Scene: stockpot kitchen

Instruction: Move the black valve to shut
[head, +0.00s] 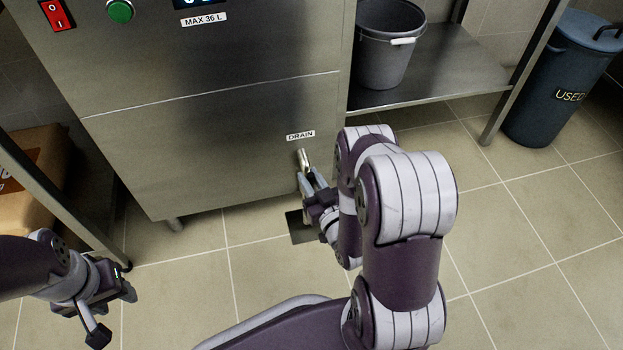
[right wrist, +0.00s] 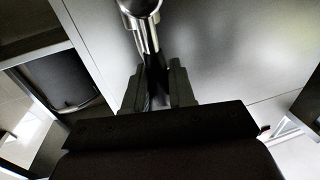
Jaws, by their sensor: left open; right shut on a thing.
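The black valve's lever (right wrist: 154,72) shows in the right wrist view below a shiny metal drain fitting (right wrist: 143,22). In the head view the fitting (head: 304,158) sticks out of the steel cabinet under the DRAIN label (head: 300,135). My right gripper (head: 309,184) is at the fitting. In the right wrist view its two fingers (right wrist: 157,90) are shut on the black lever, one on each side. In the head view the lever is mostly hidden by the gripper. My left gripper (head: 114,312) is open and empty, low over the floor at the left.
The steel cabinet (head: 200,130) carries a red switch (head: 55,14) and a green button (head: 120,11). A grey bucket (head: 385,55) stands on a steel shelf (head: 440,70) at the right. A blue bin (head: 548,90) stands farther right. A floor drain (head: 298,228) lies below the fitting.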

